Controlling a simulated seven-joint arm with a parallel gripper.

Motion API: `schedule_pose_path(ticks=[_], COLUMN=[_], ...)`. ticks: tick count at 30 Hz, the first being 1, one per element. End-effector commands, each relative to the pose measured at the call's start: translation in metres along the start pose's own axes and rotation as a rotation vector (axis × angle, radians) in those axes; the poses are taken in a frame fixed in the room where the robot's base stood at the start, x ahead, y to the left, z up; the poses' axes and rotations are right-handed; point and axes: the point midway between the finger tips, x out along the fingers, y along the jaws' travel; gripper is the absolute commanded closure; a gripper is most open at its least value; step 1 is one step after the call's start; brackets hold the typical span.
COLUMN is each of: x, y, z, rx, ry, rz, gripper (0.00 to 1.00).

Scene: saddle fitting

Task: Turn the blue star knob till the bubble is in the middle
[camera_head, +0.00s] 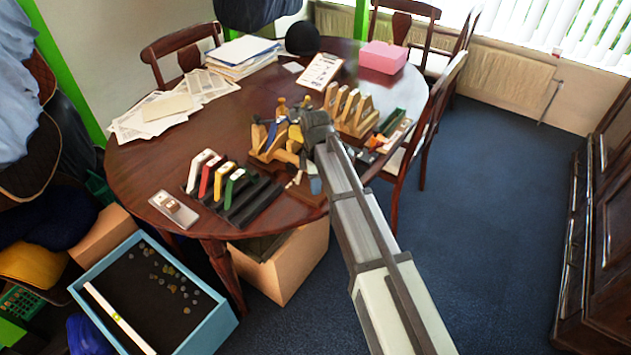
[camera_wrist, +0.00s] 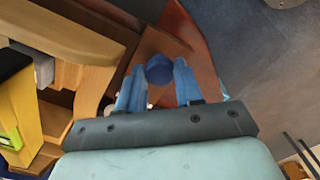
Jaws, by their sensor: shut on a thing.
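The blue star knob (camera_wrist: 159,69) is between the two blue fingers of my gripper (camera_wrist: 158,82) in the wrist view. The gripper is shut on it, with one finger on each side. A yellow body with a bright green vial (camera_wrist: 9,141) shows at the left edge of the wrist view, cut off by the frame. I cannot make out a bubble in the vial. A wooden fixture (camera_wrist: 95,42) stands left of the fingers. In the head view my arm reaches over the right side of the table, and the wrist hides the knob.
The round dark table (camera_head: 238,110) holds a black rack (camera_head: 246,204) with coloured pieces, a wooden rack (camera_head: 352,115), papers (camera_head: 165,112) and a pink box (camera_head: 383,57). A small grey block (camera_head: 173,207) lies at the front left. A blue tray (camera_head: 205,336) stands below the table.

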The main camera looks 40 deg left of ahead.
Motion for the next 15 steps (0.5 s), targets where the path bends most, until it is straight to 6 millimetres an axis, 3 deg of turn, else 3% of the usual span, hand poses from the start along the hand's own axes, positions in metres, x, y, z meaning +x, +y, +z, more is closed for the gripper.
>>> schedule_pose_path(ticks=[12, 13, 15], x=[-0.0002, -0.0002, -0.0002], y=[0.0001, 0.0001, 0.0001], z=[0.0, 0.0, 0.0], rx=[0.053, 0.053, 0.052], ry=[0.0, 0.0, 0.0], rz=[0.0, 0.0, 0.0], gripper=[0.95, 0.62, 0.55])
